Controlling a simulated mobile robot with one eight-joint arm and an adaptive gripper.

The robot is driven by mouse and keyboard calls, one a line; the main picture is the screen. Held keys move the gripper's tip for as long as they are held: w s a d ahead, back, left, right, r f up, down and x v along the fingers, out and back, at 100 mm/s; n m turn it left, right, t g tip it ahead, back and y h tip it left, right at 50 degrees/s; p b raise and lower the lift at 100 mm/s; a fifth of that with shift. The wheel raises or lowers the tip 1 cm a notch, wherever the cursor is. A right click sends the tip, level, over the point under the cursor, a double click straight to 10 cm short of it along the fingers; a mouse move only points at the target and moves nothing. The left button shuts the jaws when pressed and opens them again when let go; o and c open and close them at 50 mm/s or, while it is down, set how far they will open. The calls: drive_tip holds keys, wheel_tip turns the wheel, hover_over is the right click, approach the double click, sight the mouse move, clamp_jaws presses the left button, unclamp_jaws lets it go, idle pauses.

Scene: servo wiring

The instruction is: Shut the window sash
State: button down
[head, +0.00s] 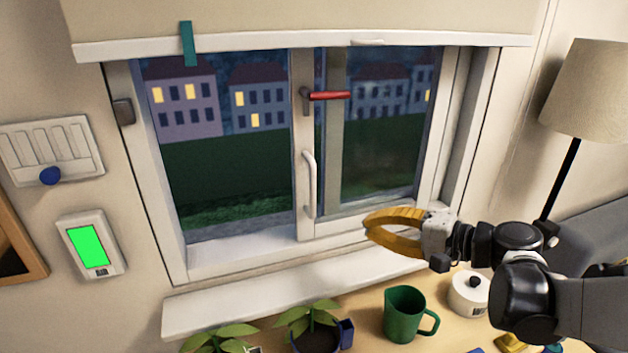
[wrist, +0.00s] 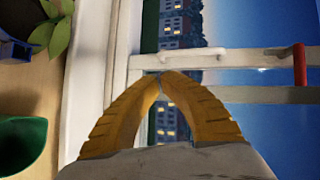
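The window sash (head: 304,140) has a white upright frame with a white pull handle (head: 310,185) and a red lever (head: 328,96) pointing right. The sash stands at the middle and right of the window, and the left part looks open, though glass is hard to tell. My gripper (head: 369,224) is in front of the lower right of the window, right of the pull handle and apart from it. In the wrist view its yellow fingertips (wrist: 161,75) meet with nothing between them. The pull handle (wrist: 190,57) and red lever (wrist: 299,65) lie beyond them.
A white sill (head: 240,301) runs below the window. Potted plants (head: 310,325), a green jug (head: 404,313) and a white lidded pot (head: 468,295) stand on the wooden table below. A blind (head: 300,20) hangs above, and a lamp (head: 590,90) stands at right.

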drive_tip(key=w+d+r+t+y, duration=0.2)
drive_tip(key=d+r, duration=0.1)
drive_tip(key=d, duration=0.1)
drive_tip(key=w+a+m+b, duration=0.1)
drive_tip(key=w+a+b, duration=0.2)
drive_tip(key=a, duration=0.9)
drive_tip(key=w, duration=0.3)
drive_tip(key=shift+f+b, duration=0.15)
drive_tip(key=shift+b, duration=0.2)
drive_tip(key=s+a, duration=0.3)
drive_tip(key=a, duration=1)
drive_tip(key=s+a+p, duration=0.1)
drive_tip(key=s+a, duration=0.3)
drive_tip(key=a, duration=0.9)
drive_tip(key=shift+a, duration=0.4)
